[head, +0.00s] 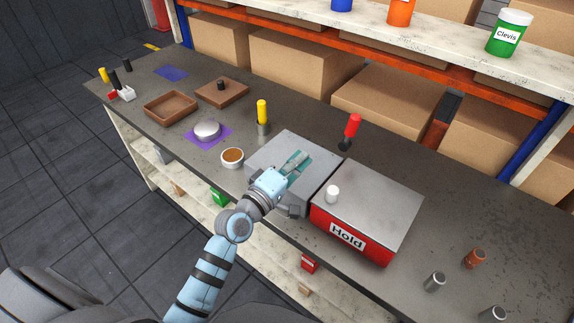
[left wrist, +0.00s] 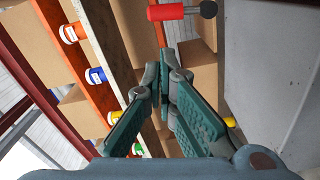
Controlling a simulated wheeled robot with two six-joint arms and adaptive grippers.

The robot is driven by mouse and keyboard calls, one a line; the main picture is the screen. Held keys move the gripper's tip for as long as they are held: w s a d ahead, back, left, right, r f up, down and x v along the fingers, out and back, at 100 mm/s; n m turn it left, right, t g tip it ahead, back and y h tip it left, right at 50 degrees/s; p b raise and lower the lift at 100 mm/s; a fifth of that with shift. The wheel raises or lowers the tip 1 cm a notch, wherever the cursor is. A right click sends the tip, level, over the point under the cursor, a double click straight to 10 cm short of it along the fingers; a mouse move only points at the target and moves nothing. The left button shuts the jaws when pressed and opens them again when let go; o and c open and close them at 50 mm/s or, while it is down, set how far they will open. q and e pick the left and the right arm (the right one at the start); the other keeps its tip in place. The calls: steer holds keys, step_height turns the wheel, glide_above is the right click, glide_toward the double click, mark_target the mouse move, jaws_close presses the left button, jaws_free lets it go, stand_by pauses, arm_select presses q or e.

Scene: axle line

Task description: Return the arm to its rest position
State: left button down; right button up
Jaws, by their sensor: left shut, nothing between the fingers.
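My left arm comes in from the bottom of the head view. Its left gripper (head: 295,162) is over the grey box left of the red Hold box (head: 348,236). In the left wrist view the fingers (left wrist: 167,82) come together at their tips with nothing between them. I cannot tell exactly how high the gripper is above the grey box. My right gripper is in neither view.
A red-handled tool (head: 352,127) stands behind the boxes. A brown-filled bowl (head: 232,156) and a yellow-handled tool (head: 262,112) are to the left. Metal cylinders (head: 434,281) stand at the right front. A shelf with cartons (head: 385,100) runs behind the bench.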

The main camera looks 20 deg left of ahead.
arm_select(q)
steer(key=shift+v, duration=0.95)
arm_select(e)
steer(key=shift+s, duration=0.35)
arm_select(q)
steer(key=shift+w+f, duration=0.1)
steer(key=shift+w, duration=0.1)
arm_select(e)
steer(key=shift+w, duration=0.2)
